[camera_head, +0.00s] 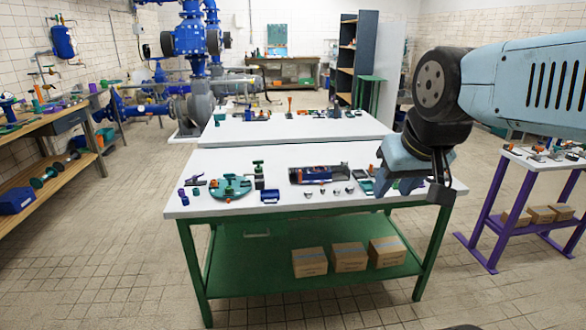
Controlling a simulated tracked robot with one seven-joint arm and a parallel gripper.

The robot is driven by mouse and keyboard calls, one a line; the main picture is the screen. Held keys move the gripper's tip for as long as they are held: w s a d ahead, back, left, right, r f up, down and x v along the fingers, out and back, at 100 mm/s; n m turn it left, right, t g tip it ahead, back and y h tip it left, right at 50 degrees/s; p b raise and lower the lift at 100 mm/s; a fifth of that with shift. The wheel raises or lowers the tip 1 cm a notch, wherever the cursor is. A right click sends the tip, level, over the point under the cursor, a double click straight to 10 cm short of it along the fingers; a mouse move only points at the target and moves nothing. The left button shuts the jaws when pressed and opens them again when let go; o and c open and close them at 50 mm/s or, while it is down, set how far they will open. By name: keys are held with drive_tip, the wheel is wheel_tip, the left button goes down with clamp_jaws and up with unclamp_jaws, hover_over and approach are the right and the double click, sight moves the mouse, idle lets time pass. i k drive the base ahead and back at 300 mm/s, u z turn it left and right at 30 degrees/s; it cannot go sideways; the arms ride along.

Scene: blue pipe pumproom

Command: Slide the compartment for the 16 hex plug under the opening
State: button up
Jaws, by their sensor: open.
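A long dark tray (318,175) with small coloured items lies near the middle of the front white table. A round green fixture (231,187) sits left of it. Several small pale and metallic parts lie in front of the tray. I cannot make out which piece is the compartment for the 16 hex plug, nor its opening; these are too small to tell. My gripper (408,188) hangs open above the table's right front, right of the tray and apart from it. It hides part of the small parts there.
The front white table (280,205) has green legs and a lower shelf with cardboard boxes (349,257). A second white table (290,130) stands behind. A purple-legged table (490,215) stands right; floor left is free.

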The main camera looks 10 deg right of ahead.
sight(309, 175)
drive_tip(key=u, duration=0.35)
drive_tip(key=i, duration=1.25)
drive_tip(key=z, duration=0.35)
